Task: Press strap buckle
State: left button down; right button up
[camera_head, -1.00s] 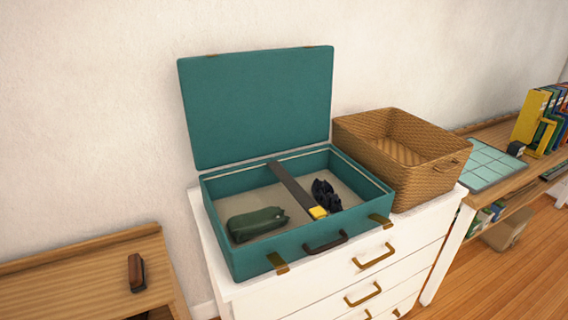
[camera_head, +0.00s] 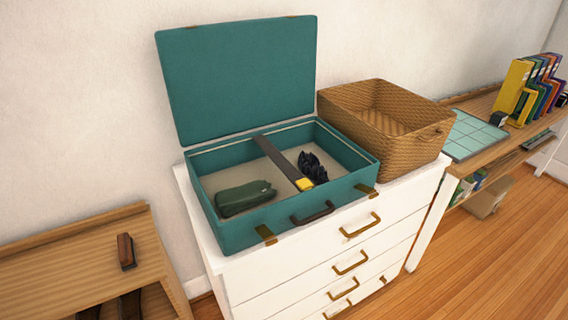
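An open teal suitcase (camera_head: 229,235) sits on a white chest of drawers, its lid (camera_head: 240,75) standing up against the wall. A dark strap (camera_head: 276,156) runs across the inside from the back to the front. A yellow buckle (camera_head: 304,184) is at the strap's front end, near the front wall of the case. A green pouch (camera_head: 245,197) lies left of the strap. A dark bundled item (camera_head: 312,167) lies right of it. Neither of my grippers is in view.
A wicker basket (camera_head: 420,149) stands right of the suitcase on the white chest of drawers (camera_head: 400,205). A wooden desk with a teal grid mat (camera_head: 472,136) and colourful binders is farther right. A low wooden shelf (camera_head: 60,260) with a brush-like item (camera_head: 126,251) is at left.

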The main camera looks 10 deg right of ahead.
aim_at(304, 183)
jog(key=i+l+u, duration=0.2)
jog(key=l, duration=0.4)
jog(key=l+u, duration=0.2)
jog(key=l, duration=0.35)
jog(key=i+l+u, duration=0.15)
jog(key=l, duration=0.5)
